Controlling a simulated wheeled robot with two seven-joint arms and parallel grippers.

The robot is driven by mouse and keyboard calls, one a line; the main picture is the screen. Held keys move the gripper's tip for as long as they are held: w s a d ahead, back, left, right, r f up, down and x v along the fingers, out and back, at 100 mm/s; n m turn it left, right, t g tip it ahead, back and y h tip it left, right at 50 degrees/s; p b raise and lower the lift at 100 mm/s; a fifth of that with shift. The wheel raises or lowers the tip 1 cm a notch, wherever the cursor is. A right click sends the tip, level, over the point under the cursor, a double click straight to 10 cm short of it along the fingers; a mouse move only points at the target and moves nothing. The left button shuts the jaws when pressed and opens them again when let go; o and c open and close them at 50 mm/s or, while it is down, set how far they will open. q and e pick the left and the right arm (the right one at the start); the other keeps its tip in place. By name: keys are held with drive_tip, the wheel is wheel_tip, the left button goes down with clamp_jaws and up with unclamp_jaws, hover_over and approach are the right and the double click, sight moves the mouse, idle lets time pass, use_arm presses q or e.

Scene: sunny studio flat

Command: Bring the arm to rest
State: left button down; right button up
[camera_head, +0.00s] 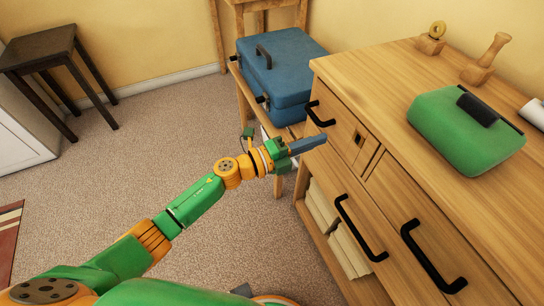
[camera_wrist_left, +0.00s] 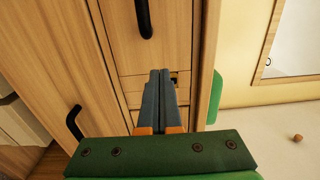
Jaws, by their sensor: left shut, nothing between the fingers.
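My left arm (camera_head: 196,200) reaches in from the lower left in the head view, green and orange. Its left gripper (camera_head: 318,141) is shut and empty, the grey fingers pressed together and pointing right toward the wooden dresser's drawer fronts. In the left wrist view the shut left gripper (camera_wrist_left: 160,80) points at the dresser front (camera_wrist_left: 65,40), with drawer wood on both sides. I cannot tell whether the fingertips touch it. My right gripper is not in view.
The wooden dresser (camera_head: 345,62) has black handles (camera_head: 360,228) sticking out. A green bag (camera_head: 455,130) and wooden items lie on top. A blue case (camera_head: 285,75) rests on a wooden stand behind. A dark stool (camera_head: 45,50) stands at the far left. The carpet (camera_head: 150,140) between is clear.

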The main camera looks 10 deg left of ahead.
use_arm(q)
drive_tip(key=v, duration=0.8)
drive_tip(key=w+a+f+n+t+y, duration=0.25)
drive_tip(key=a+f+n+y, duration=0.5)
drive_tip(key=f+n, duration=0.45)
drive_tip(key=s+a+f+n+g+y, duration=0.1)
drive_tip(key=s+a+f+n+y, duration=0.25)
drive_tip(key=f, duration=0.45)
drive_tip(key=s+a+f+n+g+y, duration=0.25)
drive_tip(key=s+f+n, duration=0.2)
drive_tip(key=f, duration=0.35)
drive_tip(key=s+a+f+n+g+y, duration=0.1)
drive_tip(key=s+f+n+g, duration=0.45)
drive_tip(key=s, duration=0.85)
drive_tip(key=s+f+n+g+y, duration=0.1)
drive_tip(key=s+f+g, duration=0.1)
drive_tip(key=s+f, duration=0.9)
drive_tip(key=s+r+p, duration=0.2)
drive_tip(key=r+p, duration=0.5)
drive_tip(key=r, duration=0.1)
drive_tip(key=s+r+p, duration=0.1)
drive_tip(key=r+p, duration=0.6)
drive_tip(key=r, duration=0.2)
drive_tip(key=shift+s+g, duration=0.35)
drive_tip(key=shift+a+r+h, duration=0.1)
drive_tip(key=shift+r+h, duration=0.05)
drive_tip(key=shift+h, duration=0.1)
